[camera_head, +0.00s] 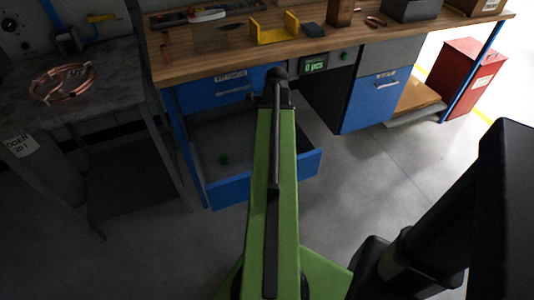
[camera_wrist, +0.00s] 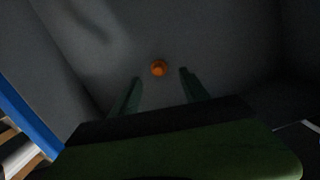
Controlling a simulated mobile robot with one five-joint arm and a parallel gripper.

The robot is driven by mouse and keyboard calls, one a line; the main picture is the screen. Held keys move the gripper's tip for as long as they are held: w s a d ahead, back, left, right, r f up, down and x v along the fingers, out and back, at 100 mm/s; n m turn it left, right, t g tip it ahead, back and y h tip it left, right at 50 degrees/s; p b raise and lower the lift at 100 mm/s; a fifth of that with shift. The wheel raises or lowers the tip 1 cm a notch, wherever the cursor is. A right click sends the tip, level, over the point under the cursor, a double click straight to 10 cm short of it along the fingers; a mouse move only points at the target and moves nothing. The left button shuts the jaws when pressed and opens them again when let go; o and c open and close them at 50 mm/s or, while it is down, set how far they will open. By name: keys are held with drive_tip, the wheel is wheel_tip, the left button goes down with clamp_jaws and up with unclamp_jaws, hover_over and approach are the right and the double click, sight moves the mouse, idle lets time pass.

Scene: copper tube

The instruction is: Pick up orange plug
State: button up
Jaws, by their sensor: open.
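The orange plug (camera_wrist: 158,68) is a small round orange thing on a dark grey surface in the wrist view. The surface looks like the inside of a drawer. My gripper (camera_wrist: 160,76) is open, with its two dark green fingers apart and nothing between them. The plug shows just beyond the fingertips, roughly midway between them; I cannot tell the exact gap. In the head view my green arm reaches over the open blue drawer (camera_head: 235,191), and neither the plug nor my fingers show there.
The wooden workbench (camera_head: 220,45) above holds a yellow bracket (camera_head: 275,31) and other items. A side table (camera_head: 112,75) at left carries a copper coil (camera_head: 63,82). A red cabinet (camera_head: 464,78) stands at right. The floor (camera_head: 380,170) is clear.

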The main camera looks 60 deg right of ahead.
drive_tip(key=shift+f, duration=0.15)
drive_tip(key=f+b, duration=0.5)
drive_tip(key=shift+w+a+f, duration=0.15)
drive_tip(key=shift+w+a, duration=0.05)
drive_tip(key=shift+a, duration=0.2)
drive_tip(key=shift+r, duration=0.2)
clamp_jaws()
